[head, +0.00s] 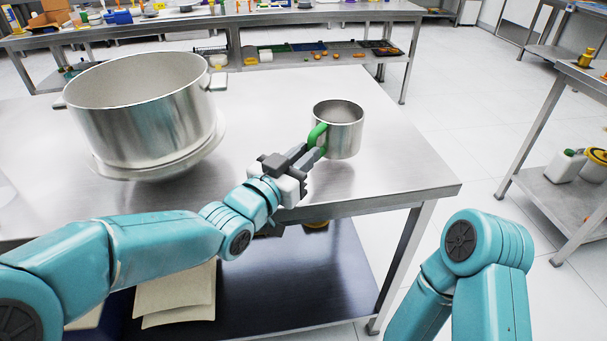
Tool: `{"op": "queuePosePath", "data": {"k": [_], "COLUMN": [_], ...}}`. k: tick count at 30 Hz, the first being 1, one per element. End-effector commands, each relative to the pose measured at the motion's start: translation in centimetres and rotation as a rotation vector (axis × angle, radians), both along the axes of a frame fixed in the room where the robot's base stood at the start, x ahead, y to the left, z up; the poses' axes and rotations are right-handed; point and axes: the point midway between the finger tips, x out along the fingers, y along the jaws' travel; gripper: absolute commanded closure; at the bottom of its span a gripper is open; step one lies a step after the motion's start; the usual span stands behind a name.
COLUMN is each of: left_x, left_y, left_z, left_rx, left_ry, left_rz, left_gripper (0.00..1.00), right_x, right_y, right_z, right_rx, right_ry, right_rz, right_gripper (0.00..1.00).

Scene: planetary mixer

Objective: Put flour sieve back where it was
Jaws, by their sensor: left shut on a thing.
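The flour sieve (344,137) is a metal cup with a green handle, in the head view right of centre. It is upright at the table top (270,100), towards its right end; I cannot tell whether its base touches the surface. My left gripper (316,146) is shut on its green handle (317,134), at the sieve's left side. The gripper fingers hide part of the handle. My right arm shows at the lower right, but its gripper is out of view.
A large metal mixing bowl (140,115) stands on the left of the table. The table is clear between bowl and sieve, and its right edge is close to the sieve. A lower shelf (290,275) shows below. Other benches stand behind and at the right.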

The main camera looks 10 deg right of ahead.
Motion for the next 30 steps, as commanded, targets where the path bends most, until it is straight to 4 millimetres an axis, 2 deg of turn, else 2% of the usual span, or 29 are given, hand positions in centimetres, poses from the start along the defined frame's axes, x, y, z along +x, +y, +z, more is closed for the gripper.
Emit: {"op": "queuePosePath", "data": {"k": [3,6,20,21,22,23,30], "left_x": [0.0,0.0,0.0,0.0,0.0,0.0,0.0], "left_y": [0.0,0.0,0.0,0.0,0.0,0.0,0.0], "left_z": [-2.4,-3.6,-4.3,-4.2,-4.1,-4.1,-4.1], "left_rx": [0.002,0.001,-0.001,0.001,0.001,0.001,0.001], "left_ry": [0.006,0.003,0.001,0.002,0.002,0.002,0.003], "left_rz": [0.001,0.0,0.0,0.0,0.0,0.0,0.0], "left_gripper": [1.0,1.0,1.0,0.69,0.59,0.57,0.57], "right_x": [0.0,0.0,0.0,0.0,0.0,0.0,0.0], "right_y": [0.0,0.0,0.0,0.0,0.0,0.0,0.0], "right_z": [-0.4,-0.5,-1.1,-0.9,-0.9,-0.9,-0.8], "right_rx": [0.0,0.0,0.0,0.0,0.0,0.0,0.0], "right_ry": [0.0,0.0,0.0,0.0,0.0,0.0,0.0], "right_rz": [0.0,0.0,0.0,0.0,0.0,0.0,0.0], "right_gripper": [0.0,0.0,0.0,0.0,0.0,0.0,0.0]}}
